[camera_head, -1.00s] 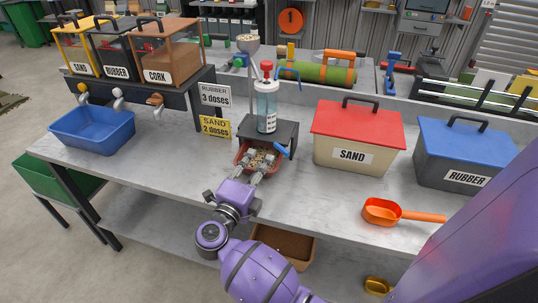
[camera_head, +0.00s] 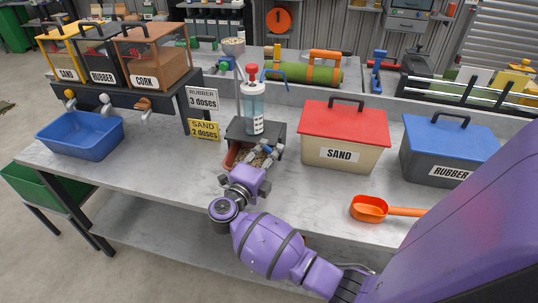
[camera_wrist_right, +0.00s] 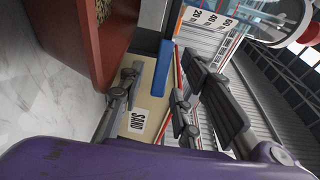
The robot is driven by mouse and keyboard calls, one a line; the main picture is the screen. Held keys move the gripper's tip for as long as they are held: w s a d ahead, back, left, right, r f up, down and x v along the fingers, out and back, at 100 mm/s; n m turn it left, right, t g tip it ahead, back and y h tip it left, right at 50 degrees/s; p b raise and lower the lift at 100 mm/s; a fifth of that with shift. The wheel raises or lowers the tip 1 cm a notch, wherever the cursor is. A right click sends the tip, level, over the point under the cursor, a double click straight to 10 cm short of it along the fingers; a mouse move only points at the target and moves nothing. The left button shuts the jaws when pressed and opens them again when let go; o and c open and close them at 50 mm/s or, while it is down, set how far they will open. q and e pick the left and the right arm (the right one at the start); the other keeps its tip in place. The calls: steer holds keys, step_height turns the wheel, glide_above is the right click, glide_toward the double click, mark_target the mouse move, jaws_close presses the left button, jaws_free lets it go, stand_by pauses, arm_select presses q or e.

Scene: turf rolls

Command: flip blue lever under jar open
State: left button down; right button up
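The clear jar (camera_head: 253,112) with a red cap stands upright on a dark stand (camera_head: 236,128). A red-brown tray (camera_head: 229,157) of granules sits under the stand's front. My right gripper (camera_head: 266,151) is at the stand's front right, over the tray's right side. In the right wrist view, the blue lever (camera_wrist_right: 149,67) lies ahead of the spread fingers, in the space between them; I cannot tell if either touches it. The fingers mostly cover the lever in the head view. The tray (camera_wrist_right: 77,50) also shows at the wrist view's left. My left gripper is out of view.
The sand box (camera_head: 341,152) with a red lid and the rubber box (camera_head: 428,162) with a blue lid stand to the right. An orange scoop (camera_head: 370,208) lies in front. A blue bin (camera_head: 80,150) stands at left. The left front tabletop is clear.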

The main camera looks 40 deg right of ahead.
steer(key=shift+c, duration=0.3)
jaws_close()
steer(key=shift+d+n+t+y+p, duration=0.25)
steer(key=shift+n+t+y+p, duration=0.3)
steer(key=shift+t, duration=0.25)
steer(key=shift+o, duration=0.3)
jaws_free()
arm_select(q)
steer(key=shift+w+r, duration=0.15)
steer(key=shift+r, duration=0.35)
